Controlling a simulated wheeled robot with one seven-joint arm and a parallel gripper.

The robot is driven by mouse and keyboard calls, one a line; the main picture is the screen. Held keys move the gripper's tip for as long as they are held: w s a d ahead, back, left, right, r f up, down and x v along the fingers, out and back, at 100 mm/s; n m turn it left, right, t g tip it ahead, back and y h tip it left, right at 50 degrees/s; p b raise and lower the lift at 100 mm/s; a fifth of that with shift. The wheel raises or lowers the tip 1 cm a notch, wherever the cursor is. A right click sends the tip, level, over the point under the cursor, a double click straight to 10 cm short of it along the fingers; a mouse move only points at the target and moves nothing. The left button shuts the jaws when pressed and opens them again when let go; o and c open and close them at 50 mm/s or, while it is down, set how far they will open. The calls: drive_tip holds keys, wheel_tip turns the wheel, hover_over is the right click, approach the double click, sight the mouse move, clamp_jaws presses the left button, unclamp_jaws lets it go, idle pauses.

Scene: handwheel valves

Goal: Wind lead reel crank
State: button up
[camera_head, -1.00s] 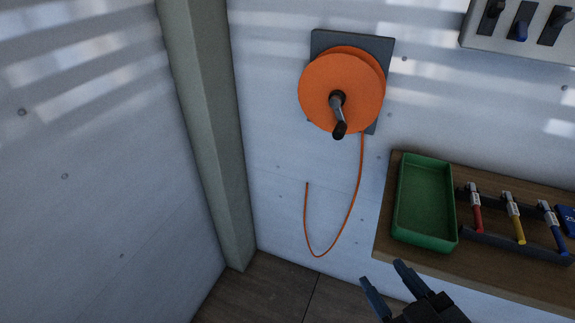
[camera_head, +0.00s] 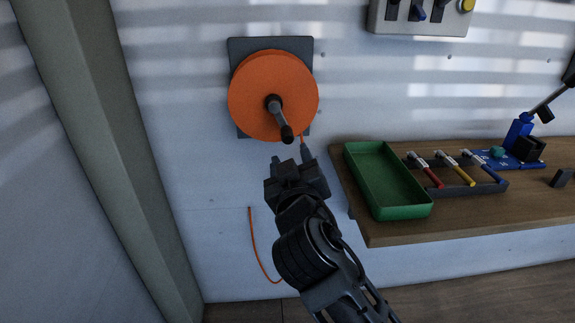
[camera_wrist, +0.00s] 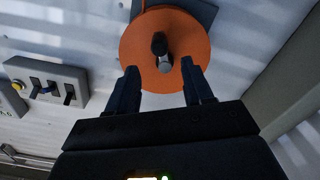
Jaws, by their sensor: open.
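The orange lead reel (camera_head: 255,85) is mounted on a dark grey plate (camera_head: 242,46) on the wall. Its crank (camera_head: 281,114) sticks out from the hub, with a dark knob (camera_head: 287,134) at its end pointing down and slightly right. An orange lead (camera_head: 254,245) hangs below the reel, partly hidden by my arm. My gripper (camera_head: 290,156) is open and empty just below the crank knob. In the wrist view the reel (camera_wrist: 190,50) fills the top middle, and the crank knob (camera_wrist: 158,43) shows between and beyond the open fingertips of my gripper (camera_wrist: 162,72), apart from them.
A wooden bench (camera_head: 400,236) stands at the right, with a green tray (camera_head: 428,210) at its near left end. A rack (camera_head: 482,190) of coloured-handled tools is beside the tray. A switch panel (camera_head: 400,26) is on the wall above. A post (camera_head: 105,130) stands at the left.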

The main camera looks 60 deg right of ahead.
sight(288, 141)
drive_tip(key=p+x, duration=0.2)
drive_tip(key=x, duration=0.5)
drive_tip(key=shift+w+d+r, duration=0.1)
drive_tip(key=shift+d, duration=0.15)
drive_tip(key=shift+w+d, duration=0.2)
drive_tip(key=c, duration=0.9)
